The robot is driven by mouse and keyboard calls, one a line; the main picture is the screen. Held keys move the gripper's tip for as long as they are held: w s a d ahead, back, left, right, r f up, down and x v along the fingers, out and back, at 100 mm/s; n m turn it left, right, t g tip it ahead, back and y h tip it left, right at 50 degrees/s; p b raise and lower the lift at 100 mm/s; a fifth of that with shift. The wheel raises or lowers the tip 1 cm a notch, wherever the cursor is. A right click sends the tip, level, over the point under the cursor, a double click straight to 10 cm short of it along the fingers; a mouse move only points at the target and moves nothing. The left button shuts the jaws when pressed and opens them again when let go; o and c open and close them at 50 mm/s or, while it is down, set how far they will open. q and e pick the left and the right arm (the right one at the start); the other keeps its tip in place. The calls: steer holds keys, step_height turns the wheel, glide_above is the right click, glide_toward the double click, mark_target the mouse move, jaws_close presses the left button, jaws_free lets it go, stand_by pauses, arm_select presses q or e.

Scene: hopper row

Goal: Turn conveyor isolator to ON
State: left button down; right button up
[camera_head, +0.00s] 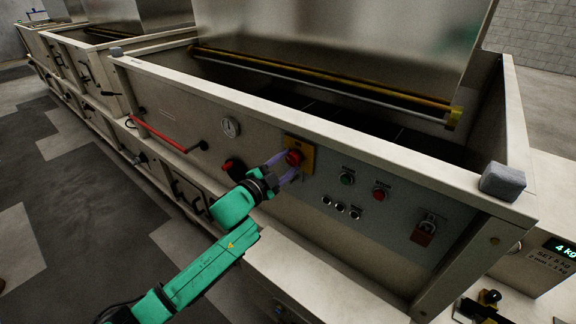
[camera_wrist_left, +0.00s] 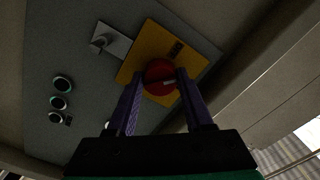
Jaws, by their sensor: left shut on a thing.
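The isolator is a red rotary knob (camera_head: 294,158) on a yellow plate (camera_head: 307,148) on the hopper's front panel. A dark label near the plate's edge is too small to read. My left gripper (camera_head: 285,168) reaches up from the lower left and is shut on the knob. In the left wrist view its two purple fingers (camera_wrist_left: 161,82) flank the knob. My right gripper is out of view.
Green and red push buttons (camera_head: 363,187) and a red padlock-like tag (camera_head: 425,231) lie right of the knob. A gauge (camera_head: 231,127), another red knob (camera_head: 232,165) and a red bar (camera_head: 160,132) lie left. The hopper rim (camera_head: 330,133) runs above; floor (camera_head: 80,220) is clear at left.

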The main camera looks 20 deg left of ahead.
arm_select(q)
steer(key=m+b, duration=0.1)
steer(key=m, duration=0.4)
steer(key=shift+f+m+b, duration=0.1)
steer(key=shift+m+b, duration=0.65)
steer(key=shift+m, duration=1.75)
steer(key=shift+c, duration=1.5)
jaws_free()
steer(key=shift+r, duration=0.2)
steer(key=shift+s, duration=0.1)
